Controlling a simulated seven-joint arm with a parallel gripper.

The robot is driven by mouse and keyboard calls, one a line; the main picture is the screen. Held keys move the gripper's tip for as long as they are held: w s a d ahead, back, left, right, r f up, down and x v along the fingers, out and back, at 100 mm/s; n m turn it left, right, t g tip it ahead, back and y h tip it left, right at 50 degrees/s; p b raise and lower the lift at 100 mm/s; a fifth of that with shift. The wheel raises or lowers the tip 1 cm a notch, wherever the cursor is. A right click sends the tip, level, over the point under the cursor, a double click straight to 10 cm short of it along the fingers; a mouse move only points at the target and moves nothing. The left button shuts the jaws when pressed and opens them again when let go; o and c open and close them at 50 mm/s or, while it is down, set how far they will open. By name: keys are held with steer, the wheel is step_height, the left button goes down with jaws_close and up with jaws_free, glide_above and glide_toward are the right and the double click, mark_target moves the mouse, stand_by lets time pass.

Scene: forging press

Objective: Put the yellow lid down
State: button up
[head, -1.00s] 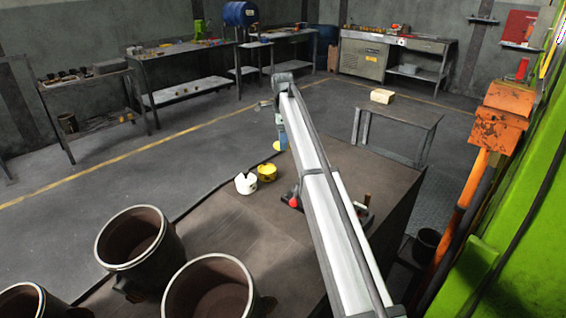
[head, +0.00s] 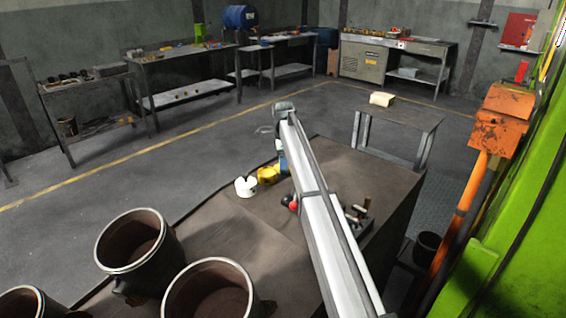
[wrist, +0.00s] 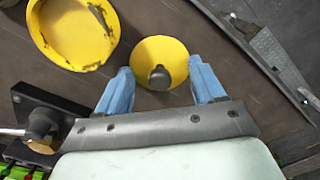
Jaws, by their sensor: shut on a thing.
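The yellow lid (wrist: 160,55) with its dark round knob sits between the two blue fingers of my gripper (wrist: 160,82) in the wrist view. My gripper is shut on it. A yellow pot (wrist: 72,40), with dark worn marks on its rim, is apart from the lid at the upper left. In the head view my gripper (head: 282,163) is low over the dark workbench, close beside the yellow pot (head: 266,177). There the lid is mostly hidden by the pot and gripper. I cannot tell whether the lid touches the bench.
A white pot (head: 246,188) stands left of the yellow pot. A black device with a red knob (head: 293,206) is beside my arm; its black block (wrist: 45,112) shows in the wrist view. Large dark buckets (head: 135,243) stand at the front left. The bench's left middle is clear.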

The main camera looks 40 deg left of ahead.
steer(key=shift+f, duration=0.1)
steer(key=o, duration=1)
steer(key=shift+o, duration=0.2)
step_height(320, 180, up, 12)
stand_by(0.3)
